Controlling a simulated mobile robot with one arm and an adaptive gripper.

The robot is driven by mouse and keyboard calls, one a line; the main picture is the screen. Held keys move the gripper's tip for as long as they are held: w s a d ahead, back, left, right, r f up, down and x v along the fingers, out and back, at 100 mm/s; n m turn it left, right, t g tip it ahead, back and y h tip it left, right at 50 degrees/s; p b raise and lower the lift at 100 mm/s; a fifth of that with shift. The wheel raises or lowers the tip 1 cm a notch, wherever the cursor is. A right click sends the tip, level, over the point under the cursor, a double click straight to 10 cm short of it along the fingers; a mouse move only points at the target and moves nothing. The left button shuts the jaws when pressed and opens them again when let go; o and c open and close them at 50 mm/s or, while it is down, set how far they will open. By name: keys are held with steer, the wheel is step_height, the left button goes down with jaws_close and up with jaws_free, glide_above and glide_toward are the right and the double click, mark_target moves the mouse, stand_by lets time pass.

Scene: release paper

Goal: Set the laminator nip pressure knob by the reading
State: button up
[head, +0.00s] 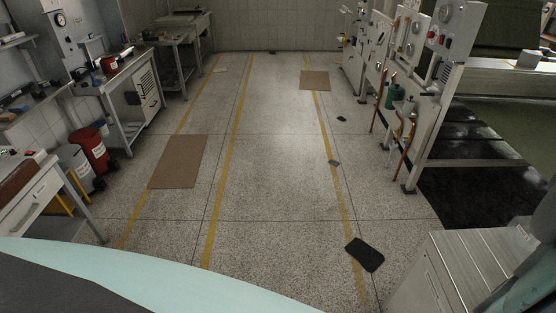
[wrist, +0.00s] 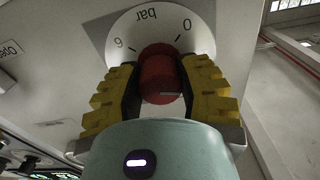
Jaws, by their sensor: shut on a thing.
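In the wrist view, a red round knob (wrist: 160,76) sits in front of a white dial plate (wrist: 205,40) marked "bar", "0" and "6". The lettering appears upside down. The knob has a pale line on its face, low and toward the right. My gripper (wrist: 160,84) has yellow ribbed fingers, one on each side of the knob, and is shut on it. The knob covers the middle of the dial, and no needle is visible. The head view does not show my gripper.
In the head view, a grey machine panel with gauges (head: 412,40) stands at the right. Benches (head: 125,75) and a red bin (head: 93,148) line the left. Brown mats (head: 180,161) and a black mat (head: 365,254) lie on the floor. The middle aisle is clear.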

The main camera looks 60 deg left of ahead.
steer(key=shift+m+b, duration=0.35)
steer(key=shift+m, duration=0.05)
jaws_close()
steer(key=m+b, duration=0.1)
steer(key=m, duration=0.1)
steer(key=m+b, duration=0.1)
steer(key=shift+s+f+m+b, duration=0.1)
steer(key=shift+f+m+b, duration=0.2)
steer(key=shift+m+b, duration=0.1)
steer(key=m+b, duration=0.2)
steer(key=shift+m, duration=0.3)
steer(key=m+b, duration=0.4)
steer(key=m, duration=0.1)
steer(key=shift+r+m+b, duration=0.2)
steer(key=shift+m+b, duration=0.55)
steer(key=shift+m, duration=0.35)
steer(key=shift+a, duration=0.1)
steer(key=o, duration=1.2)
jaws_free()
steer(key=shift+r, duration=0.15)
